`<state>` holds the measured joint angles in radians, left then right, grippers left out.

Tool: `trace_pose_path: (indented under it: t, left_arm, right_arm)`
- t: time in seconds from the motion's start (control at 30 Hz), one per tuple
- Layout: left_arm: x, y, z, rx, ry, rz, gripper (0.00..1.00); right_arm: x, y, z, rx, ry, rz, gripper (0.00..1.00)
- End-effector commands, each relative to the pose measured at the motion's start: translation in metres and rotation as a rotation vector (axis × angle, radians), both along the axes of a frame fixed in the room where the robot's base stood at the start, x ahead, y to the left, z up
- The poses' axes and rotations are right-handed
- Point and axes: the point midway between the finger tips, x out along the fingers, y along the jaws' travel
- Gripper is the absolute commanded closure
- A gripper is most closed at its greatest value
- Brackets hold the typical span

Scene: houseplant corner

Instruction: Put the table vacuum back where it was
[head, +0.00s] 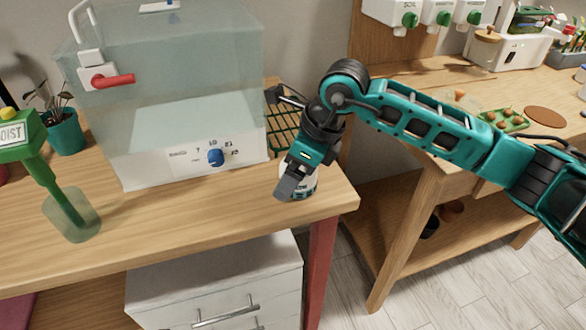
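A small round white object with dark markings (312,186), which looks like the table vacuum, is at the front right corner of the wooden table (200,220). It is mostly hidden behind my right gripper (290,188). The gripper comes in from the right and points down, with its fingers over or against the object. I cannot tell whether the fingers are closed on it, or whether it touches the tabletop. My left gripper is not in view.
A clear box with a white base (190,157) and blue knob stands left of my gripper. A dark green rack (283,131) is behind. A green moisture probe (60,190) stands in a glass at left. A second bench (440,85) is right, across a gap.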

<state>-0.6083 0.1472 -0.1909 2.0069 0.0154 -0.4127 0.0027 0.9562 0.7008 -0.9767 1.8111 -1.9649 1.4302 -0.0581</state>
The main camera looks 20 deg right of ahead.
Motion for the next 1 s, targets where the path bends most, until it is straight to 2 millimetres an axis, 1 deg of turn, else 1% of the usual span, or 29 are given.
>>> trace_pose_path:
  t: [0.03,0.1,0.13,0.37,0.43,0.47,0.57,0.8,0.9,1.0]
  left_arm:
    - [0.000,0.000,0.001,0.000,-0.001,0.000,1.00]
    - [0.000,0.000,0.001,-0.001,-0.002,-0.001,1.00]
    - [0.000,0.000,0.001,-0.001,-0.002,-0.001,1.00]
    - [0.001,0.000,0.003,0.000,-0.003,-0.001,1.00]
    - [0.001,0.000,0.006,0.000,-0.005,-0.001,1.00]
    - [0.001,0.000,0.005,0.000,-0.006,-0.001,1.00]
    - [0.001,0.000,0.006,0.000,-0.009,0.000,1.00]
    - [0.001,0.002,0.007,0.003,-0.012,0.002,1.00]
    - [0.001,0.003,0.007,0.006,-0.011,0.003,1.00]
    - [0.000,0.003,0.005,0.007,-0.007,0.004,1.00]
  right_arm:
    - [0.000,0.000,0.000,0.000,0.000,0.000,0.08]
    - [0.000,0.000,0.000,0.000,0.000,0.000,0.01]
    - [0.000,0.000,0.000,0.000,0.000,0.000,0.00]
    - [0.000,0.000,0.002,0.000,0.000,0.000,0.00]
    - [0.000,0.000,0.005,0.000,0.000,0.000,0.00]
    - [0.000,-0.001,0.007,0.000,-0.002,-0.001,0.00]
    - [-0.003,-0.007,0.021,-0.001,-0.004,-0.001,0.00]
    - [-0.014,-0.023,0.070,0.000,-0.006,-0.001,0.00]
    - [-0.019,-0.029,0.088,0.001,-0.004,-0.001,0.00]
    - [-0.022,-0.034,0.101,0.000,-0.002,0.000,0.00]
